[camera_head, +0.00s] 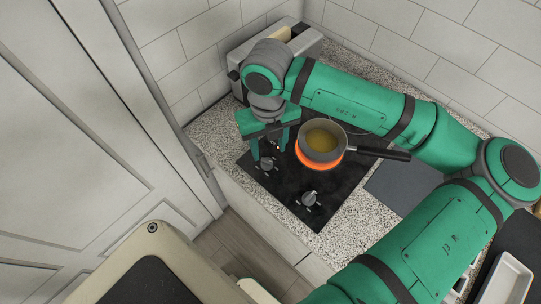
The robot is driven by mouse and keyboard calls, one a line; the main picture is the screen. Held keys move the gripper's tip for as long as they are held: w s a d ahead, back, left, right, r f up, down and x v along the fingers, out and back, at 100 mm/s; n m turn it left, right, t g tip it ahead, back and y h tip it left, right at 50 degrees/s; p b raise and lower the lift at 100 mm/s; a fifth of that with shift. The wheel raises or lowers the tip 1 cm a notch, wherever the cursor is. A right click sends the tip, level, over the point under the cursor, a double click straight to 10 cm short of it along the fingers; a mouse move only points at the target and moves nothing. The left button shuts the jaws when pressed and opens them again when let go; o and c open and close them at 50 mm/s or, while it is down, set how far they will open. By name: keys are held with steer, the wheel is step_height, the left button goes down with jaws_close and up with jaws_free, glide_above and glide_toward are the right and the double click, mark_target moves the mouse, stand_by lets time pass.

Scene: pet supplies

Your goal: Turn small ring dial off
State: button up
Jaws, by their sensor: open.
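A black cooktop (333,189) is set in the speckled counter and has two dials. One dial (267,164) is near its left corner, the other dial (309,198) near its front corner. I cannot tell from markings which dial serves the small ring. A glowing orange ring (309,162) shows under a pan (320,154) holding yellowish liquid. My green gripper (270,149) points down with its fingers spread, above or just behind the left dial. Nothing shows held. Whether a finger touches the dial cannot be told.
The pan's dark handle (385,153) sticks out to the right, under my arm. A toaster-like metal appliance (300,43) stands behind my gripper against the tiled wall. A grey board (395,187) lies right of the cooktop. A white door (95,130) is at left.

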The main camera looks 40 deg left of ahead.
mark_target(267, 160)
steer(key=f, duration=0.5)
steer(key=shift+s+a+f, duration=0.15)
steer(key=shift+s+a, duration=0.1)
steer(key=shift+s, duration=0.1)
steer(key=shift+w+d+f, duration=0.1)
steer(key=shift+w+f, duration=0.05)
steer(key=shift+f, duration=0.45)
steer(key=shift+w, duration=0.1)
steer(key=c, duration=1.1)
